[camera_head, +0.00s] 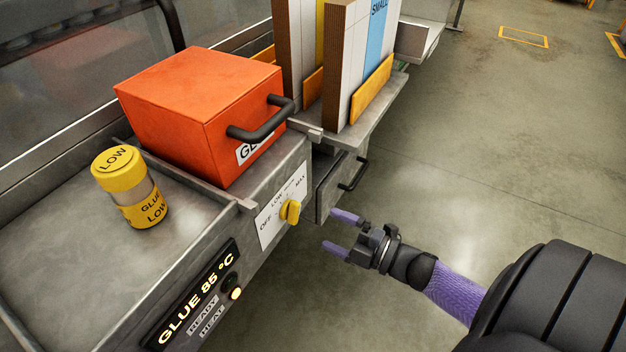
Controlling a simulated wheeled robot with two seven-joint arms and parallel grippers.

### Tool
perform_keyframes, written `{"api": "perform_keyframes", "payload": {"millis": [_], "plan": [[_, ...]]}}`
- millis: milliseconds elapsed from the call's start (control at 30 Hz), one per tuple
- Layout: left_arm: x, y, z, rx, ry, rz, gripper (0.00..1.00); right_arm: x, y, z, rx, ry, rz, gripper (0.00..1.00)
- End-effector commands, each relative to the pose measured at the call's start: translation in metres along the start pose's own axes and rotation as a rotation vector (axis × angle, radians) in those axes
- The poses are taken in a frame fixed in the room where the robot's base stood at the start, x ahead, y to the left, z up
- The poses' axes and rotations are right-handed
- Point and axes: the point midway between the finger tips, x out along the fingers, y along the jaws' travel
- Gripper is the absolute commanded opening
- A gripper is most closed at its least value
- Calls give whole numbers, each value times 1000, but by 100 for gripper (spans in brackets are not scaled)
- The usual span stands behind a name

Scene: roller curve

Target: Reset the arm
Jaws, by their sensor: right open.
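My right gripper (338,231) is in the head view, right of centre, with its purple fingers apart and nothing between them. It points left toward the front of the metal machine and is beside the yellow dial knob (290,211) and below a dark drawer handle (353,172). Whether a fingertip touches the machine I cannot tell. My right arm (455,292) reaches in from the lower right. My left gripper is not in view.
An orange glue box (180,95) with a black handle sits on the machine. A yellow-capped jar (130,187) marked LOW stands on the metal tray (60,265). Upright boards (345,60) stand at the back. The floor (480,150) to the right is clear.

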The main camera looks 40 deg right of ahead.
Motion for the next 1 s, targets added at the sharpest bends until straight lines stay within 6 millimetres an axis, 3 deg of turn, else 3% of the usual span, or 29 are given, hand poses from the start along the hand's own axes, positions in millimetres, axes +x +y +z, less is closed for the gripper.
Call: {"api": "perform_keyframes", "payload": {"millis": [133,533,633,667,733,800,900,1000], "plan": [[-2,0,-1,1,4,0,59,-14,0,0,0,-1,-1,100],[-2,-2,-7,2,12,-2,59,-15,0,0,0,-1,0,100],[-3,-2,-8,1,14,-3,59,-20,-16,8,60,-70,-32,100],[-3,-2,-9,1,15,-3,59,-25,-30,14,109,-125,-59,100],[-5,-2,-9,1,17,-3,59,-48,-80,28,274,-318,-156,100],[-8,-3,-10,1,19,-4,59,-85,-143,33,471,-560,-283,100],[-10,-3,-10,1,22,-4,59,-151,-224,14,711,-890,-471,100],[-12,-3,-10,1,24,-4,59,-215,-279,-23,873,-1171,-639,100]]}}
